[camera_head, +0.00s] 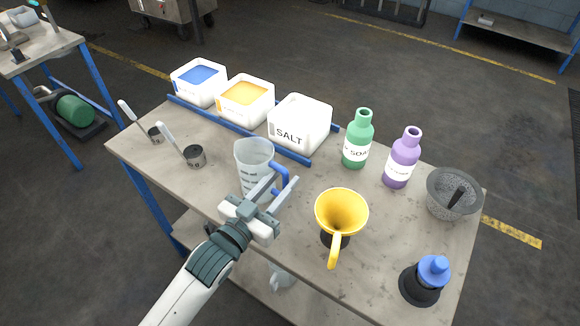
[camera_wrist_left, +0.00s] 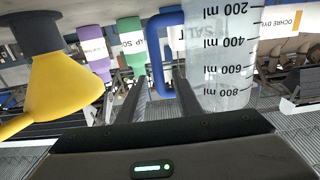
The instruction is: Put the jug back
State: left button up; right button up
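The clear measuring jug (camera_head: 252,160) with a blue handle (camera_head: 283,178) stands upright on the work table, right of the metal scoops. In the left wrist view, which is upside down, the jug (camera_wrist_left: 222,55) shows its ml marks, and its blue handle (camera_wrist_left: 158,55) lies in line with the gap between my fingers. My left gripper (camera_head: 277,190) is at the handle side of the jug. Its fingers (camera_wrist_left: 160,98) are apart, with space visible around the handle; I cannot tell whether either touches it. My right gripper is not in view.
A yellow funnel (camera_head: 341,213) stands just right of my left gripper. Behind are a SALT tub (camera_head: 300,125), orange and blue dye tubs, and green (camera_head: 357,140) and purple (camera_head: 402,158) bottles. A grey mortar (camera_head: 452,196) and blue-topped bottle (camera_head: 431,277) are at the right.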

pick_arm(q)
jog(key=p+v, duration=0.1)
jog(key=v, duration=0.3)
jog(key=shift+s+a, duration=0.15)
jog(key=shift+s, duration=0.1)
jog(key=shift+v, duration=0.95)
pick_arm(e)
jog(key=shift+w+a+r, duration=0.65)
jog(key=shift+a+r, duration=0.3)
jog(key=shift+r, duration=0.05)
pick_arm(q)
jog(key=shift+w, duration=0.1)
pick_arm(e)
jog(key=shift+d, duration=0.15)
